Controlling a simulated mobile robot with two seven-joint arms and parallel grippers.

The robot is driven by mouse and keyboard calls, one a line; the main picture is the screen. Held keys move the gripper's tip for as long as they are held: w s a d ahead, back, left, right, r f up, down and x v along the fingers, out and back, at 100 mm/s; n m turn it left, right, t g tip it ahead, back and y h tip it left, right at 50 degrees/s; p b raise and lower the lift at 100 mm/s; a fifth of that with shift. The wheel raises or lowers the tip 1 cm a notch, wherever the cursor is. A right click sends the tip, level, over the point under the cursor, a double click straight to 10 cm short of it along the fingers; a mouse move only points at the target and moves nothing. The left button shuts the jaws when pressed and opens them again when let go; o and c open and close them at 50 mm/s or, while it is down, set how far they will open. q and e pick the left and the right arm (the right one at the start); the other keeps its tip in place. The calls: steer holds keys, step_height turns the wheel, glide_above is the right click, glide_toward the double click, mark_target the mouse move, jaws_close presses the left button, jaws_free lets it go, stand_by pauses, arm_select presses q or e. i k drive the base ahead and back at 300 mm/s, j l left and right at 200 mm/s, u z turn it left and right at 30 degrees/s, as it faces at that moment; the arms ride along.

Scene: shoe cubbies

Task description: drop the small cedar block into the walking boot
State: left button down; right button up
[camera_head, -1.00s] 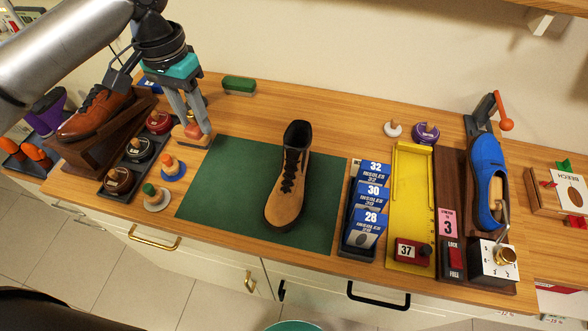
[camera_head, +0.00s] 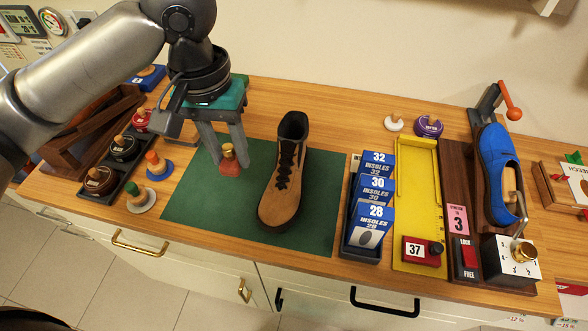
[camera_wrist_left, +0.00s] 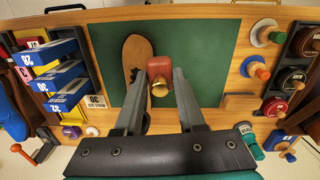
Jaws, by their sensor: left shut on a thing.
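The small cedar block (camera_head: 230,168) is reddish with a brass knob on top. My left gripper (camera_head: 228,152) is shut on it and holds it over the left part of the green mat (camera_head: 205,205). The tan and black walking boot (camera_head: 283,190) stands on the mat just right of the block, its dark opening at the far end. In the left wrist view the block (camera_wrist_left: 159,68) shows between my fingers (camera_wrist_left: 159,80), beside the boot (camera_wrist_left: 134,55); the gripper hides part of the boot there. My right gripper is not in view.
A rack of blue insole boxes (camera_head: 368,228) and a yellow measuring tray (camera_head: 418,185) stand right of the mat. A blue shoe (camera_head: 494,160) sits on a stretcher at far right. Polish tins (camera_head: 122,148) and brushes (camera_head: 158,164) stand at left. The mat's front left is clear.

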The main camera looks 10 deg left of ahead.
mark_target(296, 138)
steer(key=z, duration=1.2)
steer(key=k+j+z, duration=0.2)
steer(key=j, duration=0.2)
steer(key=k+j+z, duration=0.15)
steer(key=j, duration=0.2)
steer(key=k+j+z, duration=0.2)
steer(key=j, duration=0.15)
